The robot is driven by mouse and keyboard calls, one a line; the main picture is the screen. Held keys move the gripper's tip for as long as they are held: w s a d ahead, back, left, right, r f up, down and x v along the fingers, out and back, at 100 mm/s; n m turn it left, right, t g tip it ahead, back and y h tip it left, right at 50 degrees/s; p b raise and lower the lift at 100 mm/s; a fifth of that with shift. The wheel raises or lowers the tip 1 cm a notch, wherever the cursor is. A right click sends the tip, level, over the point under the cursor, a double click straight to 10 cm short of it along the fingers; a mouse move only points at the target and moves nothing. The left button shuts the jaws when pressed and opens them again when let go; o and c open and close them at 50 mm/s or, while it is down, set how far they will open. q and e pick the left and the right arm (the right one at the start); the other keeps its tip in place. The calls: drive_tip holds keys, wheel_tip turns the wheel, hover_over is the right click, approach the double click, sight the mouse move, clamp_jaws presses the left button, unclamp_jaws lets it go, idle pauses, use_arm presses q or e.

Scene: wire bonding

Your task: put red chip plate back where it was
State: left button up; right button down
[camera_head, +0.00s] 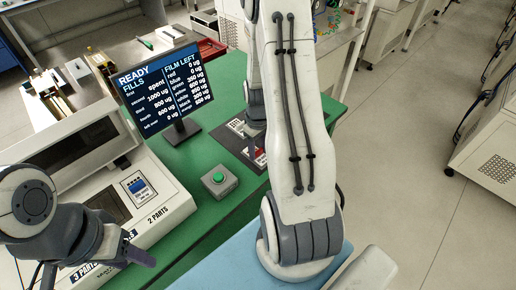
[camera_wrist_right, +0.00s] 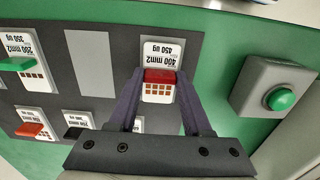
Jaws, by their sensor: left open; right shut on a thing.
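The red chip plate (camera_wrist_right: 159,88) is a white card with a red block, small orange squares and the print "400 mm2 450 ug". In the right wrist view it is between the two fingers of my right gripper (camera_wrist_right: 156,98), which is shut on it. It is over the dark mat (camera_wrist_right: 128,75) near the mat's right edge; I cannot tell whether it touches the mat. In the head view my right gripper is mostly hidden by my right arm. My left gripper (camera_head: 140,256) is open and empty at the lower left, in front of the white machine.
A bare light grey slot (camera_wrist_right: 90,62) shows on the mat. A green-block plate (camera_wrist_right: 22,66) and a red-orange-block plate (camera_wrist_right: 32,130) lie left of it. A grey box with a green button (camera_wrist_right: 281,99) stands at right. A screen (camera_head: 160,90) stands behind on the table.

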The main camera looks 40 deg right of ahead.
drive_tip(key=shift+f, duration=0.2)
drive_tip(key=shift+c, duration=1.7)
unclamp_jaws()
drive_tip(key=shift+r, duration=0.1)
